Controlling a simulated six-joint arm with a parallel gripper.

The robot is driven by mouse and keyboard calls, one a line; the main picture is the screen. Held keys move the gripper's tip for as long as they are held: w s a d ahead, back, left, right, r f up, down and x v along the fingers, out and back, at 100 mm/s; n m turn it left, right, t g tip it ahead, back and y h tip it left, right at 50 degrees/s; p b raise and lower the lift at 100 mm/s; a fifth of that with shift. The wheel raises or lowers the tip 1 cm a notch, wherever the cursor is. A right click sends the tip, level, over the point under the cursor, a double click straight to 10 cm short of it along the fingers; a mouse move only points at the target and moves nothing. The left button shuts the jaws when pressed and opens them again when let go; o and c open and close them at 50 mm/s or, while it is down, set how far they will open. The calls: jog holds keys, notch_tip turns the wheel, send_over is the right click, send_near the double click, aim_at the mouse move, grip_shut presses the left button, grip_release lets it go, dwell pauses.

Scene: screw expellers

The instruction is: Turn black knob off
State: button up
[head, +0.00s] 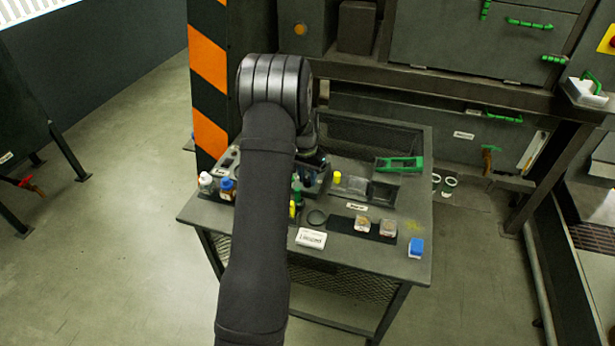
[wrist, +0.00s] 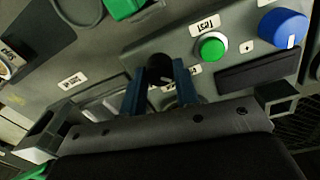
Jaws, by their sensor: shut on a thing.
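The black knob (wrist: 158,66) is on a grey control panel (wrist: 125,62) in the upper middle of the wrist view. My gripper (wrist: 161,80) has its two blue fingers on either side of the knob and is shut on it. The fingers partly cover the knob, and I cannot make out its pointer or its setting. In the head view my arm hides the knob and most of the gripper, at the small table's back left.
A green button (wrist: 210,48) and a blue knob (wrist: 283,27) sit right of the black knob in the wrist view. The table (head: 385,262) holds small bottles (head: 206,184), sample pots (head: 362,223) and a blue-capped item (head: 416,247). An orange-striped post (head: 207,65) stands behind.

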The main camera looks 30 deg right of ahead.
aim_at(305, 178)
jog(key=shift+n, duration=1.6)
jog(key=o, duration=1)
jog(key=r, duration=1.7)
jog(key=shift+w+a+r, duration=0.2)
jog(key=shift+w+a, duration=0.05)
jog(key=shift+a, duration=0.05)
